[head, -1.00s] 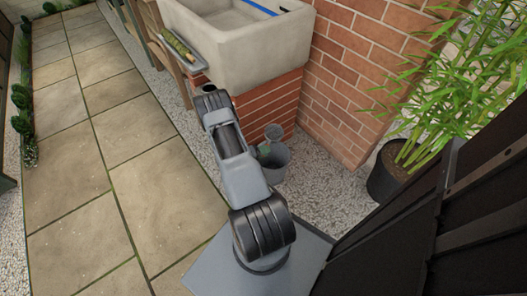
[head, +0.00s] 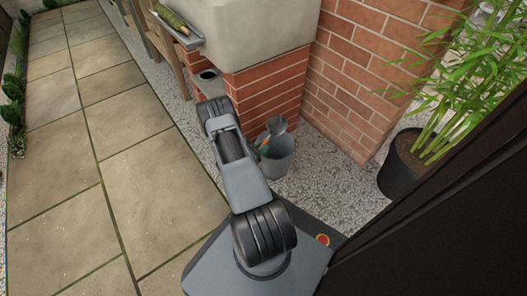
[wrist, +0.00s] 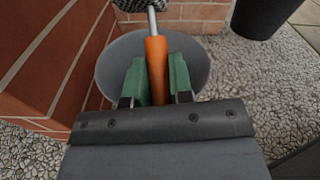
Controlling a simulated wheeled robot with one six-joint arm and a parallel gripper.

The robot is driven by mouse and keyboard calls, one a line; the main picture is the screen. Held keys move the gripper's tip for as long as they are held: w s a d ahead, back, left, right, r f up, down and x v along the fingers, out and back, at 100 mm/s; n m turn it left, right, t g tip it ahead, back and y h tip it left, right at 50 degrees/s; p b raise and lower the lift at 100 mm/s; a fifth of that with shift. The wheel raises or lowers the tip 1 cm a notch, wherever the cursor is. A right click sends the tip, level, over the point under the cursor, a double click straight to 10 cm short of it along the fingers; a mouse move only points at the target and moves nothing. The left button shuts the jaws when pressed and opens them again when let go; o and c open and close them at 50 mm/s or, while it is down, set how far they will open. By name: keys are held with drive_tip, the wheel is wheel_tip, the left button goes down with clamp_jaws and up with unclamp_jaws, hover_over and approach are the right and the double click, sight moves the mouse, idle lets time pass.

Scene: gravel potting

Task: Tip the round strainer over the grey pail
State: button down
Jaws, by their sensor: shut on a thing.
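The round strainer (head: 277,126) is above the grey pail (head: 278,163) in the head view, its bowl tilted and its rounded outside showing. My gripper (head: 262,147) is beside it at the pail's left, partly hidden by my arm. In the wrist view my gripper's green fingers (wrist: 157,80) are shut on the strainer's orange handle (wrist: 155,62). The mesh bowl (wrist: 172,11) is cut off at the top edge, so its inside is hidden. The pail's wide rim (wrist: 204,70) lies below and around the fingers; its contents are not clear.
The pail stands on pale gravel (head: 320,185) near a brick pier (head: 268,92) under a stone sink (head: 250,35). A potted bamboo (head: 402,165) is at the right. Paving (head: 75,200) lies clear at the left. A dark panel (head: 450,230) fills the lower right.

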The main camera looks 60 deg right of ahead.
drive_tip(key=shift+w+d+f+m, duration=0.25)
drive_tip(key=shift+w+m, duration=0.15)
drive_tip(key=shift+m, duration=0.3)
drive_tip(key=m, duration=0.1)
drive_tip(key=w+m, duration=0.1)
drive_tip(key=shift+w+d+f+m+h, duration=0.2)
drive_tip(key=shift+d+m+h, duration=0.1)
drive_tip(key=shift+d+h, duration=0.1)
drive_tip(key=shift+w+d+r+m, duration=0.15)
drive_tip(key=shift+w+m, duration=0.25)
drive_tip(key=shift+m, duration=0.45)
drive_tip(key=shift+w+d+f+m, duration=0.1)
drive_tip(key=shift+w+d+m, duration=0.25)
drive_tip(key=shift+m, duration=0.5)
drive_tip(key=shift+w+a, duration=0.1)
drive_tip(key=shift+r+p, duration=0.1)
drive_tip(key=shift+p, duration=0.2)
